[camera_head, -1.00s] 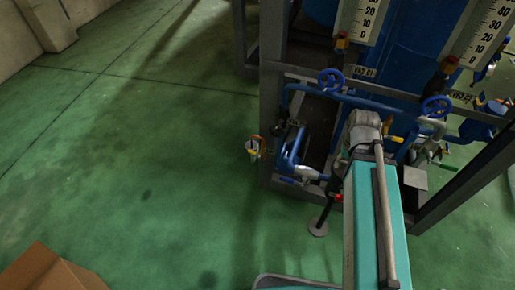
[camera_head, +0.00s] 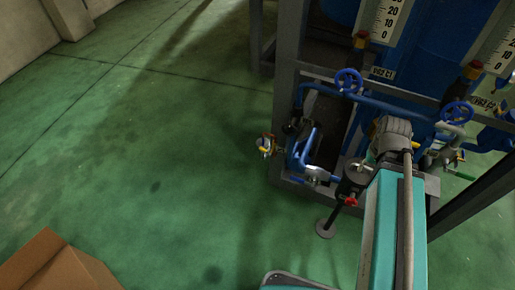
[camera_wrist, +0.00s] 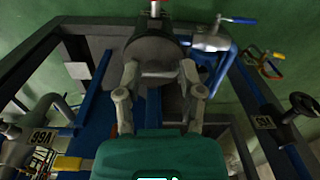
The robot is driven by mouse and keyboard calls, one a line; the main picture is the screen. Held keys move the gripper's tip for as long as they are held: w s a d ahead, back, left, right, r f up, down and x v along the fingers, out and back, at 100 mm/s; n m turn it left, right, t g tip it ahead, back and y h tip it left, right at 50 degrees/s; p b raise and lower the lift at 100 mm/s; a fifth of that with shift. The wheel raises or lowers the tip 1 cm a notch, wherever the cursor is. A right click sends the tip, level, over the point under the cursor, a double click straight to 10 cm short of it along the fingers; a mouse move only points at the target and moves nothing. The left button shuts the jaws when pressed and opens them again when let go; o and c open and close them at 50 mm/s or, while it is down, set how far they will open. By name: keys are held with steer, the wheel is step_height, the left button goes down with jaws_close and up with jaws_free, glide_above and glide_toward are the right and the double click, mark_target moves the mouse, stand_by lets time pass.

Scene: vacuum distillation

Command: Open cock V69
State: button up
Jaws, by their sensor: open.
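No label reading V69 can be made out, so I cannot tell which cock it is. In the wrist view, my gripper (camera_wrist: 160,72) is open, its two fingers spread in front of a dark cylinder (camera_wrist: 152,50) with a red handle (camera_wrist: 156,8). I see nothing held between them. A metal cock with a blue lever (camera_wrist: 243,20) is to the right of the fingers. In the head view, the dark cylinder (camera_head: 350,182) and a silver cock (camera_head: 316,173) are low in the rig, left of my arm. My fingers are hidden there.
The grey rig frame (camera_head: 286,120) carries blue pipes and blue handwheels (camera_head: 349,80). A yellow-handled fitting (camera_head: 266,146) sticks out on its left. A cardboard box (camera_head: 55,265) sits at lower left. The green floor between is clear.

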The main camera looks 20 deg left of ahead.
step_height(320, 180, down, 2)
steer(key=w+f+n+b, duration=0.1)
steer(key=w+b, duration=0.1)
steer(key=n+y+b, duration=0.9)
steer(key=n+b, duration=0.7)
steer(key=b, duration=0.4)
glide_toward(261, 147)
steer(key=shift+s+d+r+t, duration=0.2)
steer(key=shift+d+r, duration=0.4)
steer(key=shift+d, duration=0.05)
steer(key=shift+s+d+r+t, duration=0.15)
steer(key=shift+d+r+t, duration=0.05)
steer(key=shift+d+r, duration=0.4)
steer(key=shift+a+f, duration=0.1)
steer(key=shift+f, duration=0.05)
steer(key=b+x, duration=0.8)
steer(key=x, duration=0.3)
steer(key=shift+f, duration=0.35)
steer(key=shift+b+x, duration=0.85)
steer(key=shift+x, duration=0.15)
